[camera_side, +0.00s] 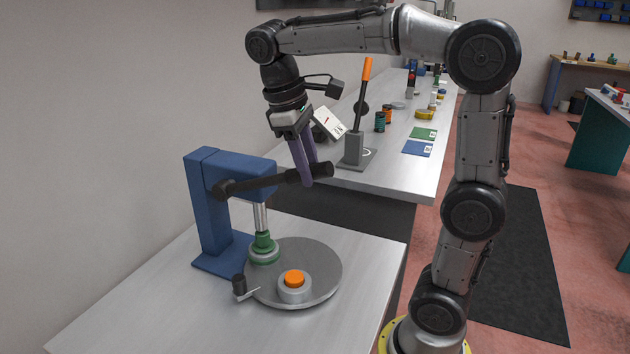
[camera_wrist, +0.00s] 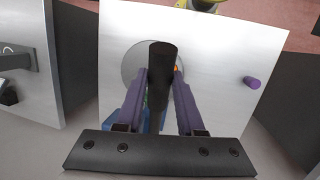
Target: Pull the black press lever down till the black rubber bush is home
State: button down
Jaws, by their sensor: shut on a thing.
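The blue press (camera_side: 212,205) stands on the near bench. Its black press lever (camera_side: 255,184) runs out to the right, roughly level and slightly raised at its thick handle end. My gripper (camera_side: 310,170), with purple fingers, is shut on the lever near that end; in the wrist view the black handle (camera_wrist: 162,62) lies between the fingers. The silver press ram (camera_side: 260,216) reaches down to a green part (camera_side: 264,246) over the round grey plate (camera_side: 322,262). I cannot make out the black rubber bush; it may be hidden under the green part.
An orange-topped grey ring (camera_side: 293,287) sits at the plate's front, with a small black-knobbed piece (camera_side: 239,284) at its left edge. A purple cylinder (camera_wrist: 252,83) shows in the wrist view. The far bench holds an orange-handled upright lever (camera_side: 361,95) and several small parts.

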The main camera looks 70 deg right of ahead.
jog(key=shift+w+r+g, duration=0.4)
jog(key=shift+w+r, duration=0.05)
jog(key=shift+r, duration=0.3)
jog(key=shift+w+r+g, duration=0.4)
jog(key=shift+w+r, duration=0.1)
jog(key=shift+r, duration=0.2)
jog(key=shift+w+r+g, duration=0.4)
jog(key=shift+w+r, duration=0.05)
jog(key=shift+r, duration=0.3)
jog(key=c, duration=0.5)
grip_release()
jog(key=shift+s+f, duration=0.1)
